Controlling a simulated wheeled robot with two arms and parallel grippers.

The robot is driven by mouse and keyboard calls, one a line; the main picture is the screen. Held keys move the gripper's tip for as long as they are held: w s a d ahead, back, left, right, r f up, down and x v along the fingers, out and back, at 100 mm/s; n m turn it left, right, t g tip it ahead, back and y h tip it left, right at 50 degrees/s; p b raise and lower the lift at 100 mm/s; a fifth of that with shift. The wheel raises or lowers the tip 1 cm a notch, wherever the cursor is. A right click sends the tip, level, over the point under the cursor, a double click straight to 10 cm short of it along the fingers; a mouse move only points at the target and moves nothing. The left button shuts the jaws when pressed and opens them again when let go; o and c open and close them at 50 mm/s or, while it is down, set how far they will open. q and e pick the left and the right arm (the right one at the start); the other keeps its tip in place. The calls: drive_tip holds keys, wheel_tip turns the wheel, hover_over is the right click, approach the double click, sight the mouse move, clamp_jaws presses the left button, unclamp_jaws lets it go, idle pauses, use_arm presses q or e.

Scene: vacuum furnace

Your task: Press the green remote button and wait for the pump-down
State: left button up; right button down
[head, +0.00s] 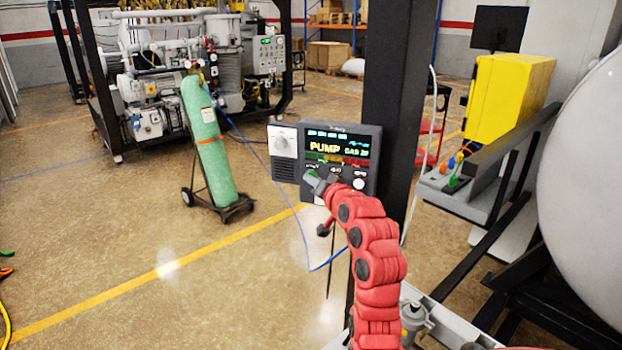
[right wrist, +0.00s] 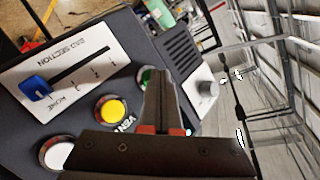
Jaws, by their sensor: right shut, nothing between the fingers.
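The remote panel (head: 345,150) is a dark box on a black post, its lit display reading PUMP. In the right wrist view the green button (right wrist: 147,77) is partly hidden behind my fingertips. My right gripper (head: 318,183) is shut and empty, its tip at the lower left of the panel face; its closed fingers also show in the right wrist view (right wrist: 160,85). They overlap the green button, but I cannot tell whether they press it. The yellow VENT button (right wrist: 113,110) is beside it. My left gripper is not in view.
A white button (right wrist: 57,153) and a blue slider (right wrist: 36,89) are on the panel face. The black post (head: 395,100) stands just behind the panel. A green gas cylinder (head: 205,140) on a cart stands left, before the pump unit (head: 145,90). The floor at left is largely clear.

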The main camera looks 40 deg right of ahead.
idle(0.3)
drive_tip(key=shift+s+a+r, duration=0.1)
drive_tip(key=shift+s+a, duration=0.35)
drive_tip(key=shift+a, duration=0.2)
drive_tip(key=s+a, duration=0.1)
drive_tip(key=a, duration=0.1)
drive_tip(key=s+a, duration=0.1)
drive_tip(key=a, duration=0.1)
drive_tip(key=shift+s+p, duration=0.35)
drive_tip(key=shift+s, duration=0.05)
idle(0.6)
